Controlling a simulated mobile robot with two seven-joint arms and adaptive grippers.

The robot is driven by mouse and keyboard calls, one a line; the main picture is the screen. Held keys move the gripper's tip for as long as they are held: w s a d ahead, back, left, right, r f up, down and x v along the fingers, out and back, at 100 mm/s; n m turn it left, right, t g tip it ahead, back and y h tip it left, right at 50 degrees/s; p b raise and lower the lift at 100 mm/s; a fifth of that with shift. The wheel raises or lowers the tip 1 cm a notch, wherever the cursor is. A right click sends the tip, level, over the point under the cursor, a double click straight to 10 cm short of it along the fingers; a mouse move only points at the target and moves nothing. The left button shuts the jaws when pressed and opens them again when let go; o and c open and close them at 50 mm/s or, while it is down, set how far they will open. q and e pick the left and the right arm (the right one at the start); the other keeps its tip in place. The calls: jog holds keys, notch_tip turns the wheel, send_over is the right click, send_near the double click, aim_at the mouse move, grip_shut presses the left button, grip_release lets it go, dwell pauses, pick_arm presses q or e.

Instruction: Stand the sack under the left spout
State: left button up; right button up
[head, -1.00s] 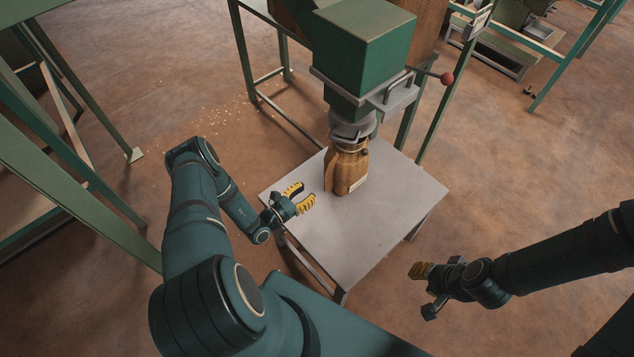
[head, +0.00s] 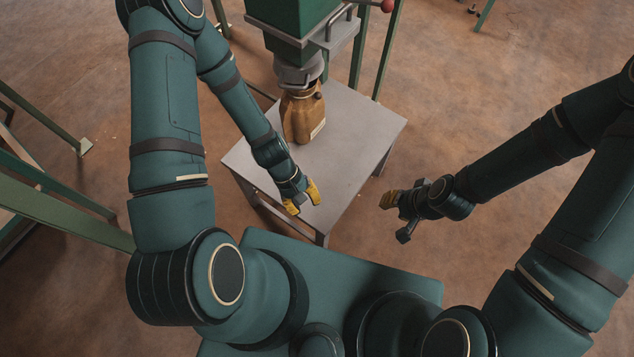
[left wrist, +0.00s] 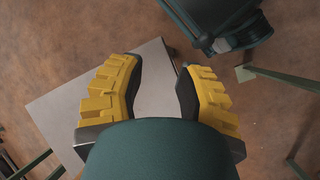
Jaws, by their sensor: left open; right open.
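A brown sack (head: 301,117) stands upright on a small grey table (head: 345,155), directly under the grey spout (head: 299,75) of a green hopper (head: 290,25). The sack's top meets the spout; whether it is fastened there I cannot tell. A pale label shows low on its right side. My left gripper (head: 304,200) is open and empty over the table's front edge, apart from the sack and nearer to me. In the left wrist view its yellow fingers (left wrist: 160,90) are spread above the tabletop, with no sack between them. My right gripper (head: 395,212) is open and empty, right of the table over the floor.
A lever with a red knob (head: 388,5) sticks out beside the hopper. Green frame legs (head: 385,55) stand behind the table. Another green frame (head: 50,205) is at the left. The tabletop right of the sack is clear, as is the floor at the right.

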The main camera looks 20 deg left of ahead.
pick_arm(q)
jog(key=w+d+r+m+t+y, duration=0.1)
jog(key=w+d+r+m+t, duration=0.1)
jog(key=r+m, duration=0.3)
jog(key=shift+w+d+r+m+t, duration=0.35)
jog(key=shift+w+r+t, duration=0.2)
jog(key=shift+t, duration=0.35)
